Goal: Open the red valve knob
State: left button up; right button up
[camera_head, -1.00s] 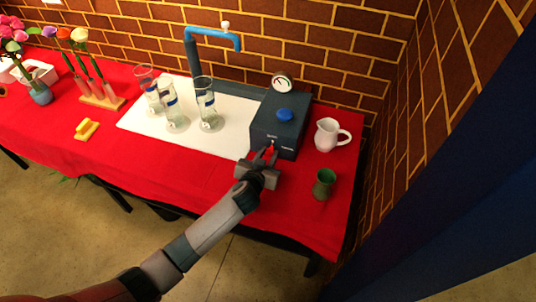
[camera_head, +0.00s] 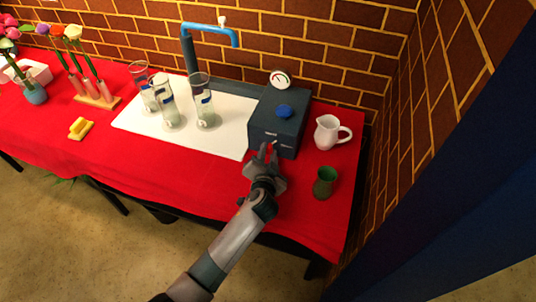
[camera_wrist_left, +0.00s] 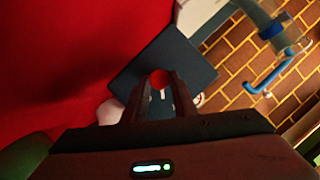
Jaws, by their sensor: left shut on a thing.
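The dark grey box (camera_head: 290,132) stands on the red table, with a blue round knob (camera_head: 285,112) on top and a round gauge (camera_head: 280,79) behind. In the left wrist view the red valve knob (camera_wrist_left: 160,78) shows between the two fingers, in front of the box (camera_wrist_left: 190,55). My left gripper (camera_head: 268,152) is at the front face of the box and is shut on the red knob. The fingers mostly hide the knob in the head view. My right gripper is not in view.
A white jug (camera_head: 328,132) and a green cup (camera_head: 324,184) stand to the right. Several glass cylinders (camera_head: 202,102) stand on a white mat (camera_head: 225,140) at left, near a blue tap (camera_head: 212,31). The red tablecloth (camera_head: 180,170) is clear at front.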

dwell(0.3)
pick_arm(q)
jog(key=o, duration=1)
jog(key=shift+s, duration=0.1)
jog(key=b+v, duration=0.2)
jog(key=v, duration=1.5)
jog(key=shift+s+a+r, duration=0.1)
jog(key=shift+r, duration=0.05)
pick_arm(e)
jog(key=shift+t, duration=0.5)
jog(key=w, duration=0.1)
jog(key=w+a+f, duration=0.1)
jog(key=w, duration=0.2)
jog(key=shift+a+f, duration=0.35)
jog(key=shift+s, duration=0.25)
